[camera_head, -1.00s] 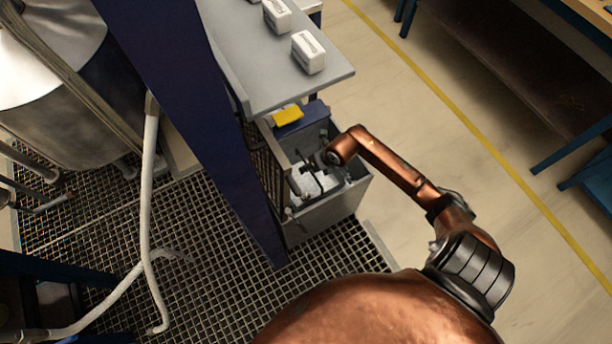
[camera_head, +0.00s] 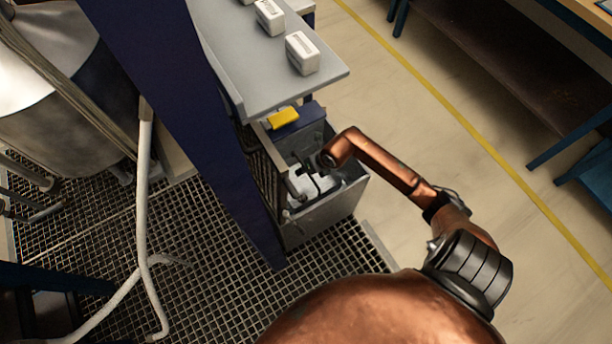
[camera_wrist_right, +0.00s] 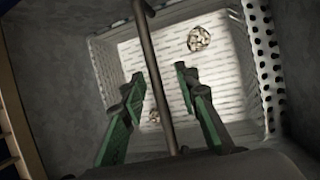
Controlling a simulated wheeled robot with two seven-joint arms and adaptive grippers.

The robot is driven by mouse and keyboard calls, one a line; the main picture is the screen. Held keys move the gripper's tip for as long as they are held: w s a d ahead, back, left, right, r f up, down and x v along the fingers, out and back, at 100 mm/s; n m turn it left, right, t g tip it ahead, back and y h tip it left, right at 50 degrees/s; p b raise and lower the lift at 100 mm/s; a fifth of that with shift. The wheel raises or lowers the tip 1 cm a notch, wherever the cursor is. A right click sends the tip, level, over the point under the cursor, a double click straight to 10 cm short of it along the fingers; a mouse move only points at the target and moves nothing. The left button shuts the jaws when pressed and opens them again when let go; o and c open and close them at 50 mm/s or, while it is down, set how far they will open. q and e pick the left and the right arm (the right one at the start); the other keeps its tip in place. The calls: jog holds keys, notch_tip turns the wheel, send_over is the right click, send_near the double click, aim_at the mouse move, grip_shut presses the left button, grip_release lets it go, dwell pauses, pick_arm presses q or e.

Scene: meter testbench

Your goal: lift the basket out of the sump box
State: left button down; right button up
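The sump box (camera_head: 318,222) is a grey open-topped box at the end of the bench, standing by the floor grating. The white perforated basket (camera_wrist_right: 228,62) is down inside it, and a small pale part of it shows in the head view (camera_head: 326,184). A thin dark rod (camera_wrist_right: 152,62), which looks like the basket's handle, crosses above the basket. My right gripper (camera_wrist_right: 160,80) is open inside the box, its green-padded fingers on either side of the rod with gaps visible. Its arm partly hides the box in the head view. My left gripper is not in view.
A yellow object (camera_head: 283,117) sits on a blue unit at the box's back edge. A grey bench top (camera_head: 262,70) with white meters overhangs behind. A dark blue post (camera_head: 190,120) stands close on the left. Small clumps of debris (camera_wrist_right: 199,39) lie in the basket.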

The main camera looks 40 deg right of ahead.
jog(key=shift+c, duration=0.6)
grip_shut()
jog(key=shift+w+r, duration=0.1)
